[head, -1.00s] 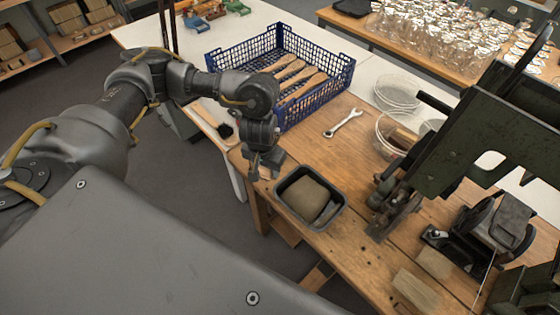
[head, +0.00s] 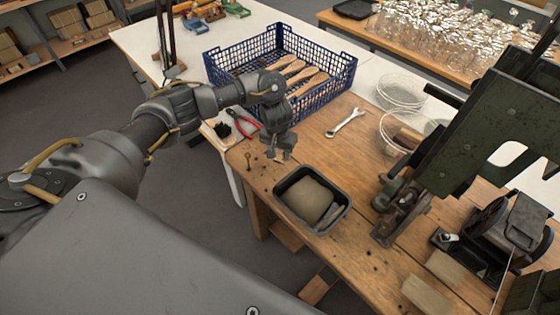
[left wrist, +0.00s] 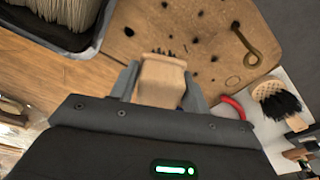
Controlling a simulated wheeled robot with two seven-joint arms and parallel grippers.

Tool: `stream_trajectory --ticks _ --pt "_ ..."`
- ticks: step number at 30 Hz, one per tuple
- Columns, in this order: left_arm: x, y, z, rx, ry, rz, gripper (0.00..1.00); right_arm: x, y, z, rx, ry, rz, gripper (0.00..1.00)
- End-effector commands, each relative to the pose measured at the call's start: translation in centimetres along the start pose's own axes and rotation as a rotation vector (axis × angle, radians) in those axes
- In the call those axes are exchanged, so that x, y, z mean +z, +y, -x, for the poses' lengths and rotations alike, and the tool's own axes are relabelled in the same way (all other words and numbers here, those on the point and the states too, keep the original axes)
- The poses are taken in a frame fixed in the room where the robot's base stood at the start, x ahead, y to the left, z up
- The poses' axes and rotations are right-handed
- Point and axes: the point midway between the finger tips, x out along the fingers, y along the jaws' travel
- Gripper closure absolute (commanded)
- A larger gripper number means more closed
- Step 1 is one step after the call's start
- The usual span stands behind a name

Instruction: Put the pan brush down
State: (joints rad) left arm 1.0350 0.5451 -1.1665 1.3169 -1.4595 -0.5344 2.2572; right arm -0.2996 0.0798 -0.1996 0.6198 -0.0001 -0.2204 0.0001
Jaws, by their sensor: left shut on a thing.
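My left gripper (head: 281,156) is low over the wooden bench (head: 335,145), between the dark tray and the blue crate. In the left wrist view the gripper (left wrist: 161,82) is shut on a pale wooden block, which I take to be the pan brush (left wrist: 160,84). Dark tufts show just past the block's far edge; I cannot tell whether they are its bristles or marks on the bench. The brush is mostly hidden by the fingers in the head view. I cannot tell whether it touches the bench. My right gripper is not in view.
A dark tray (head: 290,214) of pale bristle stands close by. A blue crate (head: 318,110) holds wooden brush bodies. A wrench (head: 345,122), red pliers (head: 244,122), a black-bristled brush (head: 222,130) and wire baskets (head: 400,92) lie around. A green machine (head: 470,125) blocks the right.

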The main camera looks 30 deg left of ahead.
Motion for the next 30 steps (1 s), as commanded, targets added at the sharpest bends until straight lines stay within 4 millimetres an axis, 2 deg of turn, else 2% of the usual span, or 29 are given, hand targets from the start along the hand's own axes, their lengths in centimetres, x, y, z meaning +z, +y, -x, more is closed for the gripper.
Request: stream_trajectory --ticks 5,13,27,28,30 --pt "-0.2 0.0 -0.3 0.0 0.0 0.001 0.75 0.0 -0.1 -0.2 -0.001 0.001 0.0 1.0" --pt "-0.2 -0.1 -3.8 0.001 -0.002 0.001 0.75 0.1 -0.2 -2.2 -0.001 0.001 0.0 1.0" --pt "-0.2 -0.1 -4.2 0.0 -0.002 0.0 0.75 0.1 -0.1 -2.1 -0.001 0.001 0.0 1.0" --pt "-0.2 -0.1 -4.2 0.0 -0.001 -0.001 0.49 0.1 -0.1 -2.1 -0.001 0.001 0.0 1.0" --pt "-0.2 -0.1 -4.2 0.0 -0.001 -0.001 0.4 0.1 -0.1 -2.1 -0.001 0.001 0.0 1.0"
